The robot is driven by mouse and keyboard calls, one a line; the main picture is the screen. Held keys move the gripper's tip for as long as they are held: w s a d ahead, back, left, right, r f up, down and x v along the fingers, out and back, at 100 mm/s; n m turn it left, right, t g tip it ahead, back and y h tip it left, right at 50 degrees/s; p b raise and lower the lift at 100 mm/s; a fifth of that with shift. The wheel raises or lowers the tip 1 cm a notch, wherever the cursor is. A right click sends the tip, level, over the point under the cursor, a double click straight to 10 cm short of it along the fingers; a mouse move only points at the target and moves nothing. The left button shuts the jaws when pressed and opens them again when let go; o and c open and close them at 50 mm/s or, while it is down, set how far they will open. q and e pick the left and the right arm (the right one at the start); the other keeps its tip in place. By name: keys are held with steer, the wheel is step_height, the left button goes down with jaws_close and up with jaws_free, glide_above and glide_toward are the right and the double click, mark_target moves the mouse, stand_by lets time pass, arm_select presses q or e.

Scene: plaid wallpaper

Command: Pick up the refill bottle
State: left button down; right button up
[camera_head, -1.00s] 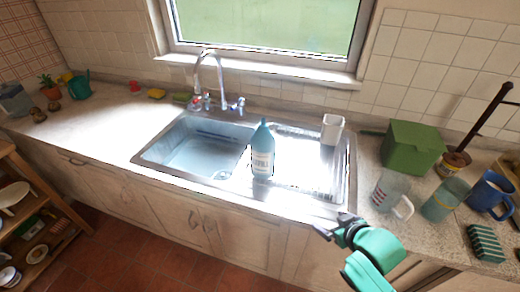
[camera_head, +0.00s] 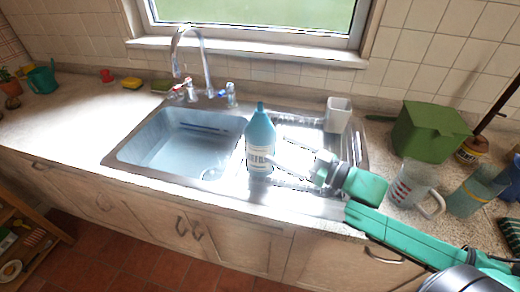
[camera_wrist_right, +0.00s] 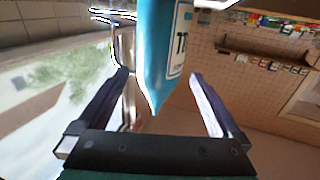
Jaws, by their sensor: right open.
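The refill bottle (camera_head: 260,140) is blue with a white label and a narrow tip. It stands upright on the sink's metal surface, beside the basin's right edge. My right gripper (camera_head: 285,163) reaches in from the right, with its fingers close to the bottle's right side. In the right wrist view the bottle (camera_wrist_right: 162,50) shows between the two open fingers of my right gripper (camera_wrist_right: 160,95), with no finger seen closed on it. My left gripper is not in view.
The sink basin (camera_head: 180,145) with a tap (camera_head: 190,60) lies left of the bottle. A white cup (camera_head: 338,115) stands behind right on the drainer. A green box (camera_head: 430,130), a glass mug (camera_head: 412,185) and a teal glass (camera_head: 475,190) stand on the right counter.

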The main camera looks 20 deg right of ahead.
mark_target(274, 146)
steer(key=x, duration=0.3)
steer(key=shift+d, duration=0.1)
steer(key=shift+w, duration=0.15)
steer(key=p+x, duration=0.1)
steer(key=x, duration=0.3)
steer(key=shift+f, duration=0.2)
steer(key=shift+w+a+f, duration=0.2)
steer(key=shift+w+a, duration=0.05)
steer(key=shift+a, duration=0.2)
steer(key=shift+s, duration=0.15)
steer(key=shift+c, duration=1.2)
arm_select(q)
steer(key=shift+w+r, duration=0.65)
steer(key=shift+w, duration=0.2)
arm_select(e)
steer(key=shift+r, duration=0.1)
steer(key=c, duration=1.3)
